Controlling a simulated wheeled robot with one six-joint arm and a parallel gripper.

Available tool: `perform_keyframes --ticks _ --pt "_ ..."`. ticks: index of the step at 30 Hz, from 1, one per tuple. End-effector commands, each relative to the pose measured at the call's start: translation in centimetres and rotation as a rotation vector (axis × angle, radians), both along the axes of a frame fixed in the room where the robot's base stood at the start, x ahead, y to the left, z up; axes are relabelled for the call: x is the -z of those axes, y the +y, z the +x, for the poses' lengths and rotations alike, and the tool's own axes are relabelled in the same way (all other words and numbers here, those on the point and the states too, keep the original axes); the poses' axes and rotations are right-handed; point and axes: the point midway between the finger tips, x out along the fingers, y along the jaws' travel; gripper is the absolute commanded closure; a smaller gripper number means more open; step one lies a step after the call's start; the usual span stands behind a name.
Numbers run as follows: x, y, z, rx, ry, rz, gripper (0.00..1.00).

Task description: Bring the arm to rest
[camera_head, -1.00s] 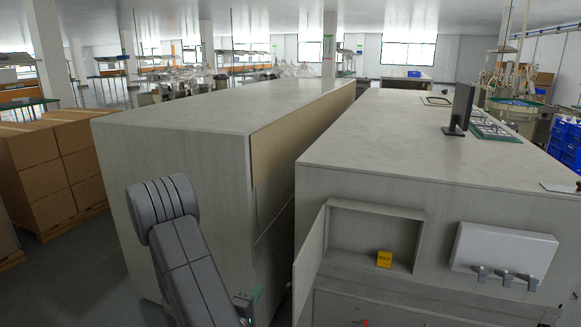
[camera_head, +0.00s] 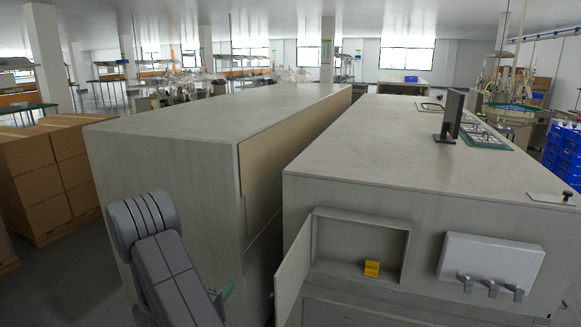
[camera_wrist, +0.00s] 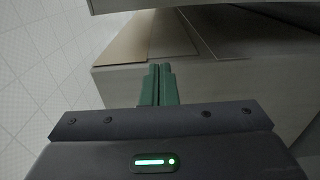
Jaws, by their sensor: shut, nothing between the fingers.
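My gripper (camera_wrist: 160,85) shows in the wrist view with its green fingers together and nothing between them. It points toward the pale cabinet side, and I cannot tell the exact distance. In the head view, my grey arm rises at the lower left, in front of the left long cabinet (camera_head: 165,165). My gripper is mostly hidden below the picture there, with a bit of green near the arm's right side.
The right long cabinet (camera_head: 340,140) has an open niche with a yellow card (camera_head: 372,268) and a white box with hooks (camera_head: 490,262). A narrow gap separates the cabinets. A monitor (camera_head: 450,115) stands on top. Cardboard boxes (camera_head: 50,170) stand at the left.

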Motion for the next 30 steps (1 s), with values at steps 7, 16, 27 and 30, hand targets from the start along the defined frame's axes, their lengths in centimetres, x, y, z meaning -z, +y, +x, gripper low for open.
perform_keyframes --ticks 7,16,27,30 --pt "0.3 2.5 -3.7 -0.004 0.001 0.000 1.00" --pt "0.1 4.0 -8.4 -0.003 0.001 0.000 1.00" --pt "0.1 4.7 -8.1 0.034 -0.050 0.071 1.00" --pt "0.1 4.7 -8.1 0.034 -0.050 0.071 1.00"
